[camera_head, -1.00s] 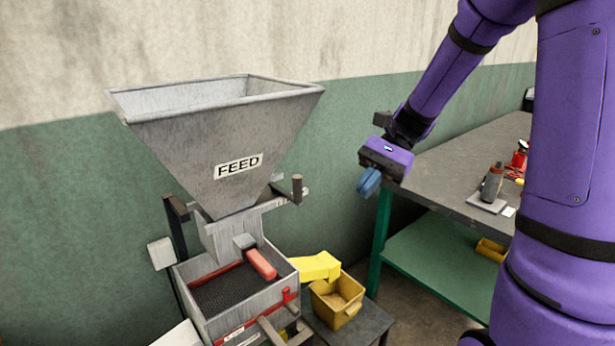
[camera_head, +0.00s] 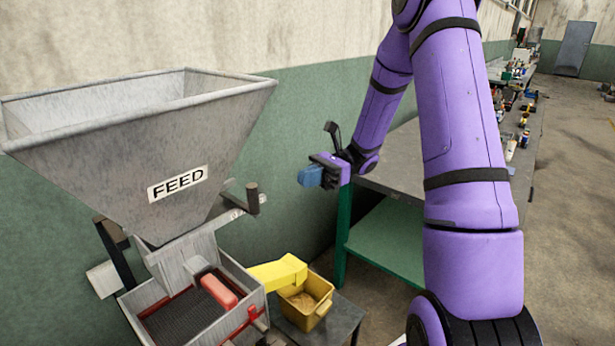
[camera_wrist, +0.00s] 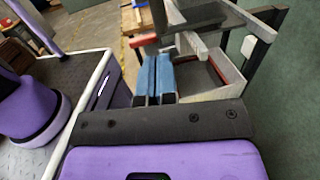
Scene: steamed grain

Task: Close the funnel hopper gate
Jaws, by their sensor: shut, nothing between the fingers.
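The grey funnel hopper (camera_head: 220,128) with a FEED label stands at the left in the head view. At its neck, a flat metal plate with an upright dark handle post (camera_head: 252,198) sticks out to the right, and it looks like the gate's slide. How far the gate is open is hidden inside the neck. My gripper (camera_head: 312,177) is right of the post, apart from it, with its blue fingers pointing left. In the wrist view, the fingers (camera_wrist: 155,80) lie together with nothing between them. Part of the hopper machine shows beyond them.
Below the hopper is a box with a dark screen (camera_head: 180,320) and a red bar (camera_head: 218,290). A yellow spout (camera_head: 278,272) leads to a yellow bin (camera_head: 308,300) of grain. A workbench (camera_head: 395,165) stands behind my arm. Open floor lies at the right.

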